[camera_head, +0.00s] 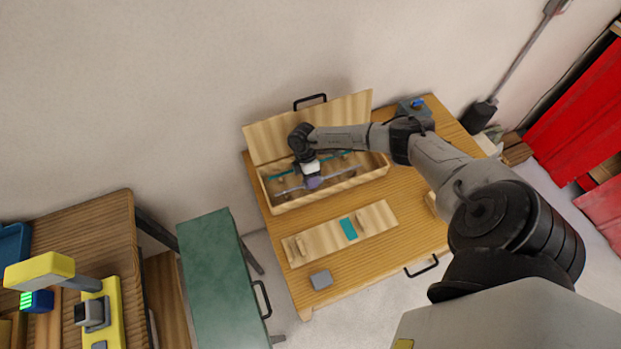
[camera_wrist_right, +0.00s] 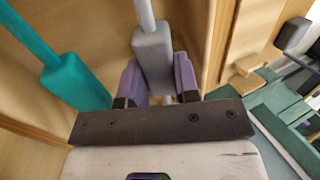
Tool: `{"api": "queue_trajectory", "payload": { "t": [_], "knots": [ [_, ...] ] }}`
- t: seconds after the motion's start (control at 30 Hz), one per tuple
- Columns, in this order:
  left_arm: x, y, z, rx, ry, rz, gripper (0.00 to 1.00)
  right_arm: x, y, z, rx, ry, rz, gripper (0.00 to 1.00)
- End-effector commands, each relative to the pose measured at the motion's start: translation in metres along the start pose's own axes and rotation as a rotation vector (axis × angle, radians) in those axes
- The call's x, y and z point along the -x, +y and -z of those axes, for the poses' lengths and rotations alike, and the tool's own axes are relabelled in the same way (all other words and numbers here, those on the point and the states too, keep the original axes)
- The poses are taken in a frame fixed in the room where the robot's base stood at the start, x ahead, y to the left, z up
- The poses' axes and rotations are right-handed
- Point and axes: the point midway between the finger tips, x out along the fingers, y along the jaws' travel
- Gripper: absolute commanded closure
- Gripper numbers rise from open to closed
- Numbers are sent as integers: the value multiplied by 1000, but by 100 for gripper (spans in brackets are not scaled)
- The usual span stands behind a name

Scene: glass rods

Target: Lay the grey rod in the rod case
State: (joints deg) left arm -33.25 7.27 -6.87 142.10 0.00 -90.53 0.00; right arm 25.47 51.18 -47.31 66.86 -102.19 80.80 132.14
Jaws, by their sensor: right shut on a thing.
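The rod case (camera_head: 335,193) is a pale wooden box on the wooden table, with its lid open against the wall side. My right gripper (camera_head: 313,182) reaches down into the case. In the wrist view, its purple fingers (camera_wrist_right: 159,82) are shut on the thick grey block of the grey rod (camera_wrist_right: 153,48). In the head view, the grey rod (camera_head: 346,174) runs lengthwise within the case outline, along the front wall. I cannot tell whether it touches its supports. A teal rod (camera_head: 284,173) lies behind it in the case; its block (camera_wrist_right: 75,82) shows beside my gripper. My left gripper is not in view.
A wooden board (camera_head: 375,218) with upright blocks and a teal patch (camera_head: 348,229) lies in front of the case. A small grey block (camera_head: 321,279) sits near the table's front edge. The open lid (camera_head: 270,138) stands close behind my right gripper.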

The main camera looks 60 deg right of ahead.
Motion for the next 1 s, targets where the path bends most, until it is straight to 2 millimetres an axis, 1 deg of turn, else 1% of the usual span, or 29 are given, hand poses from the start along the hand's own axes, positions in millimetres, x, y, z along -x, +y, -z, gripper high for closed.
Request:
{"api": "queue_trajectory", "payload": {
  "t": [0.4, 1.0],
  "knots": [
    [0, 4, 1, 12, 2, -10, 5, -1, 1, 0, 0, 0, 0, 99],
    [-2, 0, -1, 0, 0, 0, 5, -8, 3, 0, 0, -1, 0, 99]
  ]
}}
